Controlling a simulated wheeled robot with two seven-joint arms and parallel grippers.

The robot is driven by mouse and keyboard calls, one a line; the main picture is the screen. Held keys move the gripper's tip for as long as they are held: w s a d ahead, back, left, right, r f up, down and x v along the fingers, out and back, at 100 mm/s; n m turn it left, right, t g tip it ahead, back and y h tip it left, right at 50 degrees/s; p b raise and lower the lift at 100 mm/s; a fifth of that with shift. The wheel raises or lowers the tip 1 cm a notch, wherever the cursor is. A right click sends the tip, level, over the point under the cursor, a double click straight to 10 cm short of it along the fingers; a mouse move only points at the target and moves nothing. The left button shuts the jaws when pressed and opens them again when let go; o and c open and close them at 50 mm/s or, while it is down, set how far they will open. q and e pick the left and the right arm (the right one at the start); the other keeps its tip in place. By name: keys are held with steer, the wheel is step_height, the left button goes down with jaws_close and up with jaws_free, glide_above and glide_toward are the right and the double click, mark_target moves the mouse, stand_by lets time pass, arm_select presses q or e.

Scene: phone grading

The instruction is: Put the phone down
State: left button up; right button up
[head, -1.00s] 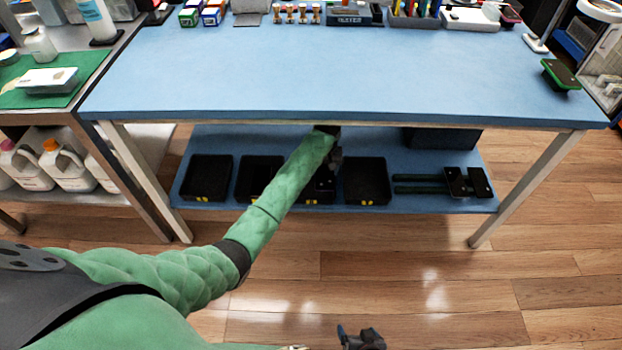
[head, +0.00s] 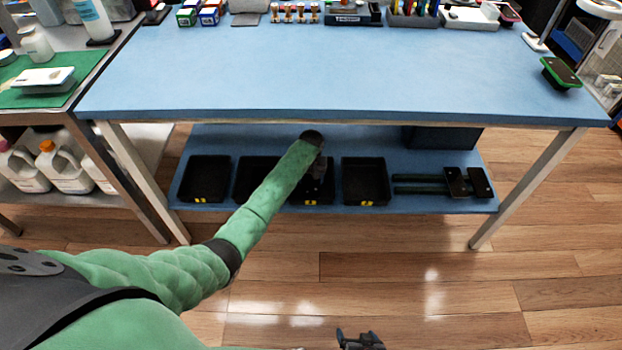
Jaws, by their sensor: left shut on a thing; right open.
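My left arm reaches under the blue tabletop to the lower shelf. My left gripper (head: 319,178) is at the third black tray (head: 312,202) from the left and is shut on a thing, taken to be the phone. The dark phone is mostly hidden by the arm and gripper, and it cannot be told whether it touches the tray. My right gripper (head: 359,339) is open and empty at the bottom edge of the head view, above the floor.
Other black trays stand on the shelf (head: 420,204): two to the left (head: 205,180) and one to the right (head: 365,180). Dark slabs (head: 455,182) lie on a rack at the right. The blue tabletop (head: 330,70) overhangs my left arm; its middle is clear.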

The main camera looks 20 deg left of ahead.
mark_target(311, 182)
arm_select(q)
steer(key=o, duration=0.9)
steer(key=shift+f, duration=0.1)
steer(key=shift+o, duration=0.9)
step_height(311, 182, up, 12)
steer(key=p, duration=0.1)
steer(key=shift+p, duration=0.35)
